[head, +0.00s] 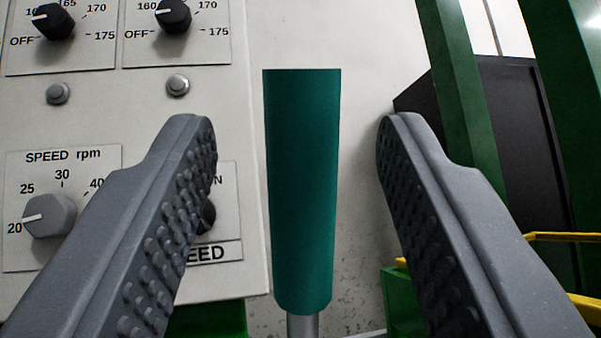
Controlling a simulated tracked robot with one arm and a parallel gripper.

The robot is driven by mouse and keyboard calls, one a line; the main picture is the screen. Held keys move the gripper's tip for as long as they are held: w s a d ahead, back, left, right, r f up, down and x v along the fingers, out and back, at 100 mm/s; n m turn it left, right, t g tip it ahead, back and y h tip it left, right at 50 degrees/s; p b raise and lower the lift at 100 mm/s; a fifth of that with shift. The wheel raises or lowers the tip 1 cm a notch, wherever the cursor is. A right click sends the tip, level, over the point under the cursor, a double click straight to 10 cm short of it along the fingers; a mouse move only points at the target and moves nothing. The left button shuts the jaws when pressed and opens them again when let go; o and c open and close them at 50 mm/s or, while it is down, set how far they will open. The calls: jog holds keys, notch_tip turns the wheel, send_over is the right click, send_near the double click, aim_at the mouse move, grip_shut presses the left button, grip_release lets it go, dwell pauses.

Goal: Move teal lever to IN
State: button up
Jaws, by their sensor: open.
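The teal lever (302,190) stands upright in the middle of the head view. Its teal grip is thick and widest at the top, and a grey metal shaft (302,326) shows below it. My gripper (297,135) is open, with one grey studded finger on each side of the lever. A gap shows between the lever and each finger, so neither appears to touch it. The lever's base and any IN marking are out of view.
A pale control panel (120,112) with black knobs, a grey SPEED rpm knob (50,215) and small buttons is at left, partly behind the left finger. At right are green posts (455,90), a black box (515,130) and a yellow rail (565,237).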

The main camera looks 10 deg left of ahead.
jog(key=s+d, duration=0.1)
jog(key=s, duration=0.7)
jog(key=shift+b, duration=0.35)
jog(key=shift+w+r, duration=0.1)
